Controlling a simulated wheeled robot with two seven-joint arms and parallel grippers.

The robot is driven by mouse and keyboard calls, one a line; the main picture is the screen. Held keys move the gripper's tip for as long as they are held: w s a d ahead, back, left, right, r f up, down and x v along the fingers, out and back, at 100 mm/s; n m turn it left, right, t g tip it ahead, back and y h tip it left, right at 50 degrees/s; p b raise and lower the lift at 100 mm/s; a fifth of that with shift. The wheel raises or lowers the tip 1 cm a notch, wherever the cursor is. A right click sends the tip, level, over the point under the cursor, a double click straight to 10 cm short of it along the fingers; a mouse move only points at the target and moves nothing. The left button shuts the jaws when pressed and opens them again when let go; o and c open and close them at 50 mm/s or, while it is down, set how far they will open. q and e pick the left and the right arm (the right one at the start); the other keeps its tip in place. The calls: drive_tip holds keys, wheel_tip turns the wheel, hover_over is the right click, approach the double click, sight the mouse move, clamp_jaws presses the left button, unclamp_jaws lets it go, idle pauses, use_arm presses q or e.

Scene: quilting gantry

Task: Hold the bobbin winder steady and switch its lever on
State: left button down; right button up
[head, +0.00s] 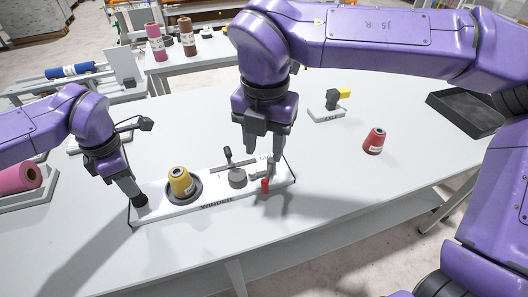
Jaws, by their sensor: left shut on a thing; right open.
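The bobbin winder (215,197) is a long white base labelled WINDER near the table's front edge. It carries a yellow thread cone (181,183) and a grey round part (237,177). My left gripper (138,200) is shut on a black knob at the winder's left end. A red-tipped lever (265,185) stands near the winder's right end. My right gripper (273,160) is open, pointing down just above and behind the lever. Its fingers partly hide the winder's right end; I cannot tell whether they touch the lever.
A red cone (375,141) and a small stand with a yellow part (327,107) are on the white table (330,180) to the right. A black tray (466,108) lies at far right. A pink roll (20,179) sits at far left.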

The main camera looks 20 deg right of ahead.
use_arm(q)
drive_tip(key=shift+s+f, duration=0.1)
drive_tip(key=shift+f, duration=0.15)
drive_tip(key=c, duration=0.7)
unclamp_jaws()
drive_tip(key=shift+c, duration=0.2)
drive_tip(key=shift+w+a+r, duration=0.1)
drive_tip(key=shift+w, duration=0.15)
